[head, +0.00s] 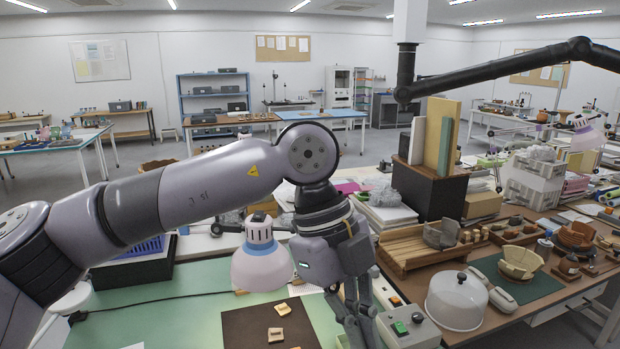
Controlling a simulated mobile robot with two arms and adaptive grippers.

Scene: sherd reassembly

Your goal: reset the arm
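My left arm reaches in from the left across the picture and bends down at its wrist. Its gripper (356,318) points downward above the front of the bench, just right of the dark mat (240,328). The fingers are dark and seen from behind, and I cannot tell whether they are open or shut. No held thing shows clearly between them. Two small tan sherds, one nearer (275,335) and one farther (283,309), lie on the dark mat. My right gripper is not in view.
A pinkish lamp head (261,264) is close to the left of my gripper. A grey control box (408,329) with a green button and a clear dome (456,301) stand to the right. A partial bowl (520,262) sits farther right. The green bench top (165,318) is mostly clear at left.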

